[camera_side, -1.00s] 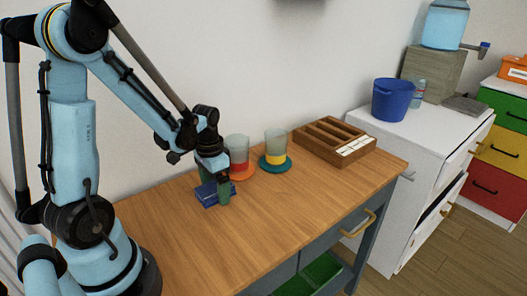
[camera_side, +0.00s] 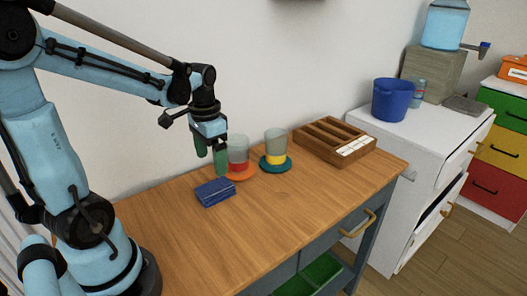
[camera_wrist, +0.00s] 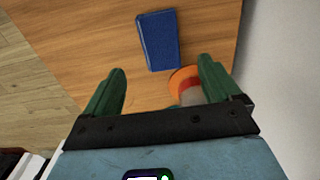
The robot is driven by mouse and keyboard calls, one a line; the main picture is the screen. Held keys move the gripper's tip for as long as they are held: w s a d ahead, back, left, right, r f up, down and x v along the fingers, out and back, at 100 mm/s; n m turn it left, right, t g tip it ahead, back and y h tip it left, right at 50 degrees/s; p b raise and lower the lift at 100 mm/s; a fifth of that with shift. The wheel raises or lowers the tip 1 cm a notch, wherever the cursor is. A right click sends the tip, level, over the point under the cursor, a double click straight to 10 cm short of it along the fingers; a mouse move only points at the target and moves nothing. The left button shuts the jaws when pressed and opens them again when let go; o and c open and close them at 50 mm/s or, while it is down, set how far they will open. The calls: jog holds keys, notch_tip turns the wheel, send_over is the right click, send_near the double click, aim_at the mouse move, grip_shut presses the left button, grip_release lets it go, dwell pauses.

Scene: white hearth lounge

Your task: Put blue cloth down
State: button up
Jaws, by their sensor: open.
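The blue cloth (camera_side: 215,191) lies folded flat on the wooden table (camera_side: 262,232), left of the cups. It also shows in the wrist view (camera_wrist: 159,40), beyond my fingertips. My gripper (camera_side: 210,162) is above the table, behind and above the cloth and apart from it. Its two green fingers are spread and empty; they also show in the wrist view (camera_wrist: 163,82).
A cup with a red band (camera_side: 238,152) on an orange coaster (camera_side: 240,174) is close right of my gripper. A cup with a yellow band (camera_side: 276,147) stands on a teal coaster (camera_side: 275,167). A wooden divided box (camera_side: 335,143) is farther right. The table's front is clear.

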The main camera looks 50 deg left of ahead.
jog(key=d+r+t, duration=0.4)
jog(key=d+t, duration=0.3)
jog(key=d, duration=0.6)
jog(key=shift+w, duration=0.25)
dwell(0.5)
jog(key=shift+o, duration=0.5)
